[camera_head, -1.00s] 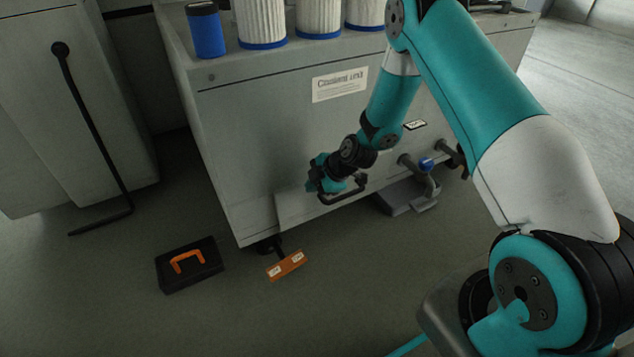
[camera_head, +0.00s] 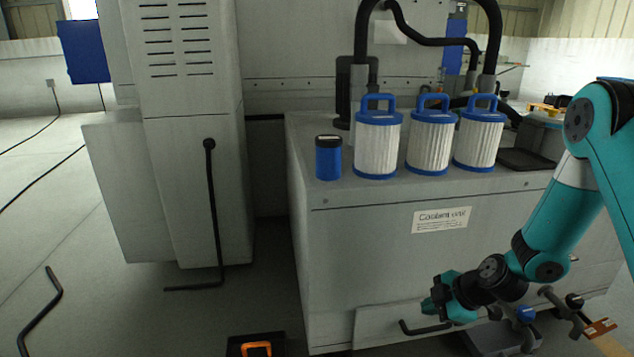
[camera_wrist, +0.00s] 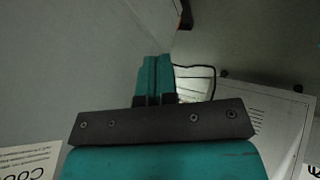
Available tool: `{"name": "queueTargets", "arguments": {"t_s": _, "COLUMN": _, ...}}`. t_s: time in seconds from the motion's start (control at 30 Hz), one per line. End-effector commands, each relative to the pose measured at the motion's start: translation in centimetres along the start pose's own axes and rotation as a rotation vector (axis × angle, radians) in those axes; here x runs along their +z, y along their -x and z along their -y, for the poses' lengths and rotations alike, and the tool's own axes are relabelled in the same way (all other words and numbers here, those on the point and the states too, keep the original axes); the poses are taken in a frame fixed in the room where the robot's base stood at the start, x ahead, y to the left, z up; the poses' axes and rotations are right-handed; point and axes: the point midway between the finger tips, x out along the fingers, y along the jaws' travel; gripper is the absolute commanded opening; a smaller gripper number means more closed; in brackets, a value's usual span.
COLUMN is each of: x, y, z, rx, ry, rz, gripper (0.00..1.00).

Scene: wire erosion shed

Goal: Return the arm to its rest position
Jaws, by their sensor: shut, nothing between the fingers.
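My gripper (camera_head: 428,306) is at the end of my teal arm, low in front of the coolant unit's front panel, near a black bar handle (camera_head: 425,329). In the wrist view its teal fingers (camera_wrist: 155,72) are together with nothing between them. The arm reaches in from the right edge of the head view and slopes down to the left. The head view does not show clearly whether the gripper touches the panel or handle.
The grey coolant unit (camera_head: 350,250) carries several white filters with blue caps (camera_head: 378,145) and a blue canister (camera_head: 328,160). Below are valves (camera_head: 525,315) and a black case with an orange handle (camera_head: 257,345). Floor at left (camera_head: 110,300) is mostly clear.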

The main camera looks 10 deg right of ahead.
Motion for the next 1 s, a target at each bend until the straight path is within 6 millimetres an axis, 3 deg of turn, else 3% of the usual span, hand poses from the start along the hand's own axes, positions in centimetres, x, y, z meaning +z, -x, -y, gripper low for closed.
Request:
{"name": "queueTargets", "arguments": {"t_s": 0.1, "x": -5.6, "y": 3.5, "z": -1.1, "rx": -0.053, "ry": -0.087, "rz": -0.029, "gripper": 0.00}}
{"name": "queueTargets", "arguments": {"t_s": 0.23, "x": -12.9, "y": 8.4, "z": -0.4, "rx": -0.154, "ry": -0.246, "rz": -0.031, "gripper": 0.00}}
{"name": "queueTargets", "arguments": {"t_s": 0.4, "x": -20.6, "y": 15.3, "z": 3.2, "rx": -0.272, "ry": -0.466, "rz": 0.031, "gripper": 0.00}}
{"name": "queueTargets", "arguments": {"t_s": 0.5, "x": -23.6, "y": 19.0, "z": 5.9, "rx": -0.317, "ry": -0.585, "rz": 0.090, "gripper": 0.00}}
{"name": "queueTargets", "arguments": {"t_s": 0.7, "x": -26.4, "y": 24.6, "z": 10.7, "rx": -0.352, "ry": -0.770, "rz": 0.203, "gripper": 0.00}}
{"name": "queueTargets", "arguments": {"t_s": 0.9, "x": -27.3, "y": 28.8, "z": 14.8, "rx": -0.346, "ry": -0.919, "rz": 0.302, "gripper": 0.00}}
{"name": "queueTargets", "arguments": {"t_s": 1.0, "x": -28.7, "y": 31.2, "z": 13.3, "rx": -0.349, "ry": -0.927, "rz": 0.307, "gripper": 0.00}}
